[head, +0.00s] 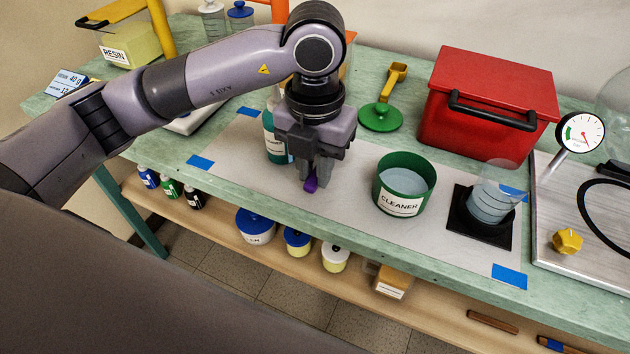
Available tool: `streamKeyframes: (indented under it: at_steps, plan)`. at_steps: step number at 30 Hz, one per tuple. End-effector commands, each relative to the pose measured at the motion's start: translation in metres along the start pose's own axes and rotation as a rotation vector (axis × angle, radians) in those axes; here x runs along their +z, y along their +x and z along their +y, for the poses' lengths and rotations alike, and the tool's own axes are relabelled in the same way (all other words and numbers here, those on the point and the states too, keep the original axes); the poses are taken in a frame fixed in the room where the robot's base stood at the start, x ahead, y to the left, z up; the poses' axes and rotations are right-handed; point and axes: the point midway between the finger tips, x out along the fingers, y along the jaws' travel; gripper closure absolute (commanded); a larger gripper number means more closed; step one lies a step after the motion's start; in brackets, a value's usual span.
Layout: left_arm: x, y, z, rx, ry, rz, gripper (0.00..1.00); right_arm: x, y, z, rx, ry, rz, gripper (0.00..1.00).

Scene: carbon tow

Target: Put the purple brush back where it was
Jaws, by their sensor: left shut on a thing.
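My left gripper (311,178) points down over the pale sheet on the bench, to the left of the green cleaner tub. It is shut on the purple brush (310,185). Only a small purple part shows below the fingertips; the rest is hidden by the gripper. I cannot tell whether the brush touches the sheet. My right gripper is not in view.
The green cleaner tub (402,201) stands right of my gripper, and a teal bottle (272,140) close behind it on the left. A beaker (492,196) sits on a black pad (478,231). A red box (485,110) and green stand (380,117) are behind.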

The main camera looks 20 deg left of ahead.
Motion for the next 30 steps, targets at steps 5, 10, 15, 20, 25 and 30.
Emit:
streamKeyframes:
  at_steps: [5, 10, 15, 20, 25, 30]
  plan:
    - [-0.001, 0.028, 0.0, 0.002, 0.0, 0.005, 1.0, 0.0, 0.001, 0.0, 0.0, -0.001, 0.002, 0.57]
    - [-0.001, 0.038, 0.0, 0.001, 0.001, 0.001, 1.0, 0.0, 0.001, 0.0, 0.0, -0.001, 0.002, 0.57]
    - [-0.001, 0.038, 0.0, 0.001, 0.001, 0.001, 1.0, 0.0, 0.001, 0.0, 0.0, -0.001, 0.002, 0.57]
    - [-0.001, 0.041, 0.0, 0.001, 0.0, 0.001, 0.67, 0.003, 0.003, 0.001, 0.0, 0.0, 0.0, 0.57]
    - [-0.001, 0.041, 0.0, 0.001, 0.0, 0.001, 0.54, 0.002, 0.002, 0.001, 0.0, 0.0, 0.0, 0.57]
    - [-0.001, 0.04, 0.0, 0.001, 0.0, 0.001, 0.54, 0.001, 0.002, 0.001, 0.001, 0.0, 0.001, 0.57]
